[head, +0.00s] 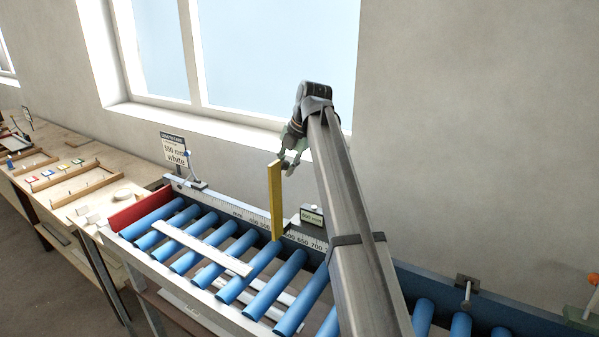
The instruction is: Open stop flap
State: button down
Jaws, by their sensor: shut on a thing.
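The stop flap appears to be the long yellow plate (276,203) in the head view. It stands about upright at the ruler on the far side of the roller conveyor (232,253). My gripper (287,167) is at the upper end of the yellow plate, on its right edge, and is shut on it. The fingertips are small and partly hidden by the plate. A small block with a "mm" label (311,214) sits on the ruler rail just right of the plate. My arm hides part of the rail and rollers.
White profiles (203,248) lie on the blue rollers left of my arm. A red end plate (140,209) closes the conveyor's left end. A sign reading "white" (174,150) stands behind it. A wooden bench (100,205) with small parts is farther left. The wall and window are behind.

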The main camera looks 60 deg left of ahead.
jog(key=shift+w+a, duration=0.25)
jog(key=shift+w, duration=0.1)
jog(key=shift+f, duration=0.1)
jog(key=c, duration=0.9)
grip_release()
jog(key=shift+c, duration=0.2)
jog(key=v, duration=1.2)
jog(key=shift+w+a, duration=0.1)
jog(key=shift+a, duration=0.05)
